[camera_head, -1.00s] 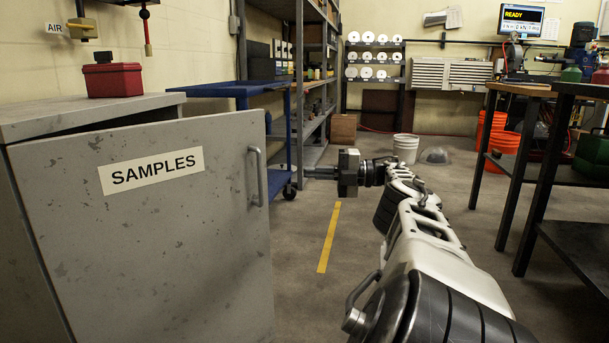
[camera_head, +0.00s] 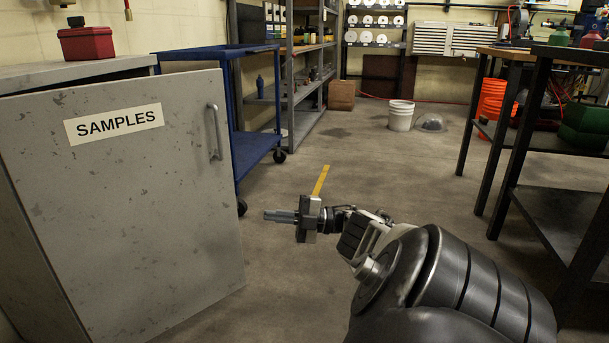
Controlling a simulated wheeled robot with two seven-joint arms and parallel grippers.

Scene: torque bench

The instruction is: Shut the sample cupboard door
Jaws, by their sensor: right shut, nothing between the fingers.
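The sample cupboard (camera_head: 60,75) stands at the left, a grey metal box with a worn top. Its grey door (camera_head: 150,210) carries a SAMPLES label (camera_head: 114,124) and stands ajar, its top edge apart from the cupboard body. The door's handle (camera_head: 214,132) is a vertical bar near the door's right edge. My right gripper (camera_head: 268,216) is shut and empty, pointing left. It is to the right of the door and lower than the handle, apart from both. My left gripper is not in view.
A red box (camera_head: 86,44) sits on the cupboard top. A blue cart (camera_head: 250,150) stands behind the door. Black-legged tables (camera_head: 530,150) stand at the right. A white bucket (camera_head: 401,116) is farther back. The middle floor is open.

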